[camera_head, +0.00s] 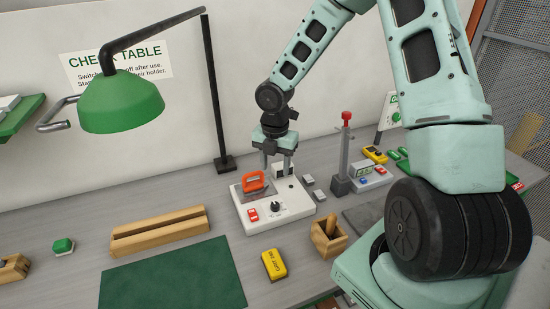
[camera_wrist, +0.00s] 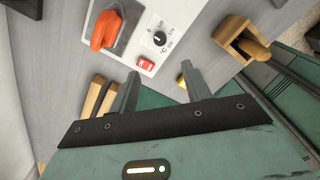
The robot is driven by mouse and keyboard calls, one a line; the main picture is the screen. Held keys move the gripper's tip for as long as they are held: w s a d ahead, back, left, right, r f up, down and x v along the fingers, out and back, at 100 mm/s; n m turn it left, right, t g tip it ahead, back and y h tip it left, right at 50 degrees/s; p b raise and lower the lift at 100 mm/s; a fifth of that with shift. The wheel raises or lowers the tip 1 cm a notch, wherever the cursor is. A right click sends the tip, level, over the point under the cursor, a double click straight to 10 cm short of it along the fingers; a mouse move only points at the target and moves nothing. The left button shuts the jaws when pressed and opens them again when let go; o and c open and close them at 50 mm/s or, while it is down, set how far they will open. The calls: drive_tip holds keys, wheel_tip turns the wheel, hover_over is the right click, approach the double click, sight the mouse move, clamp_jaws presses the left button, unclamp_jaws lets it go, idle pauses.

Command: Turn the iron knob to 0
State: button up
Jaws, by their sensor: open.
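The iron station is a white box (camera_head: 247,219) on the grey table. Its small black knob (camera_head: 275,206) sits on the front part of the top face, and also shows in the wrist view (camera_wrist: 159,38) with printed marks around it. I cannot read the knob's setting. The iron with an orange handle (camera_head: 254,181) rests on the box, left of and behind the knob; it also shows in the wrist view (camera_wrist: 106,30). My gripper (camera_head: 278,166) is open and empty above the back of the box, apart from the knob. Its two fingers (camera_wrist: 162,80) also show in the wrist view.
A red switch (camera_head: 252,214) is beside the knob. A wooden holder (camera_head: 328,237) stands right of the box, a yellow block (camera_head: 274,264) in front, and wooden rails (camera_head: 158,233) and a green mat (camera_head: 175,277) to the left. A green lamp (camera_head: 120,103) hangs at upper left.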

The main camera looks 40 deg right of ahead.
drive_tip(key=shift+r, duration=1.2)
